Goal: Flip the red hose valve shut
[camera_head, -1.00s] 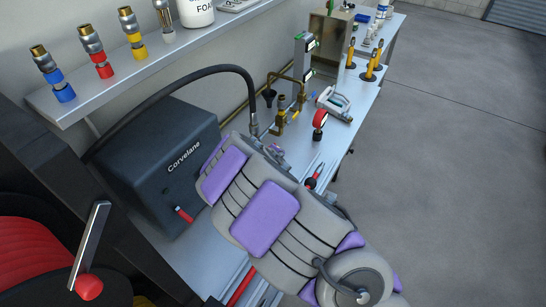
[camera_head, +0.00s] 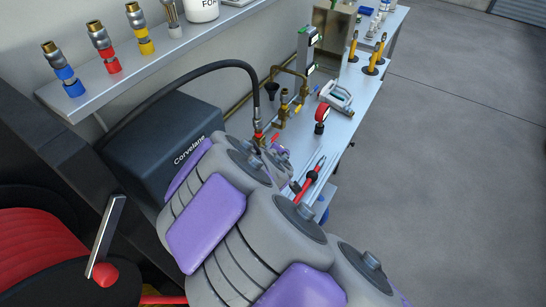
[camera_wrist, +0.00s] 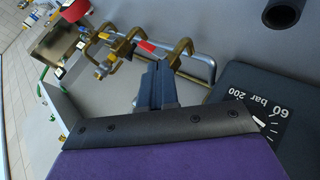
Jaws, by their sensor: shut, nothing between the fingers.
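A small red lever (camera_head: 272,139) shows in the head view beside a red collar (camera_head: 258,138) at the lower end of the black hose (camera_head: 262,95). In the wrist view a red lever (camera_wrist: 146,46) lies among brass pipes, just beyond my fingertips. My gripper (camera_wrist: 156,66) is shut and empty, its dark fingers pointing toward the brass fittings. I cannot tell whether the fingers touch the red lever. In the head view my arm hides most of the gripper and what lies below the hose end.
A dark Corvelane box (camera_head: 165,145) stands left of my arm. Brass pipework (camera_head: 281,112), a red gauge (camera_head: 322,113) and a white-handled tool (camera_head: 337,95) stand on the bench beyond. A red hose reel (camera_head: 35,240) is at left. Open floor lies right.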

